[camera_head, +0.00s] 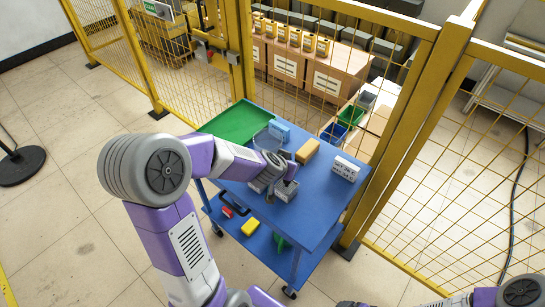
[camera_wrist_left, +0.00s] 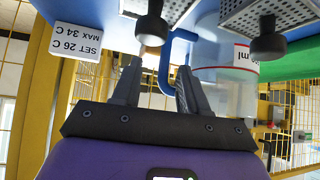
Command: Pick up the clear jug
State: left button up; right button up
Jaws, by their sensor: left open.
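The clear jug (camera_wrist_left: 222,45) shows in the left wrist view, see-through, with a white label with a red edge and part of a "ml" marking. A blue curved handle (camera_wrist_left: 172,48) is beside it. My left gripper (camera_wrist_left: 158,82) is open and empty, its two fingers close to the handle, which lies beyond and partly between them; I cannot tell whether they touch. In the head view my left gripper (camera_head: 288,174) is over the middle of the blue cart. Behind it the clear jug (camera_head: 266,140) is mostly hidden. My right arm enters at the bottom right, its fingers not clearly visible.
The blue cart (camera_head: 318,222) carries a green tray (camera_head: 236,124), a light blue box (camera_head: 279,131), an orange-yellow block (camera_head: 307,150) and a white sign block (camera_head: 346,168). A grey metal box (camera_head: 286,191) is near the gripper. A yellow mesh fence (camera_head: 430,150) stands behind.

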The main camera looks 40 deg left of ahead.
pick_arm(q)
jog(key=x, duration=0.1)
jog(key=b+x, duration=0.2)
jog(key=x, duration=0.1)
jog(key=shift+s+a+f, duration=0.15)
jog(key=shift+s+a, duration=0.05)
jog(key=shift+a, duration=0.15)
jog(key=shift+w+f, duration=0.25)
jog(key=shift+w, duration=0.1)
jog(key=shift+r, duration=0.1)
grip_shut()
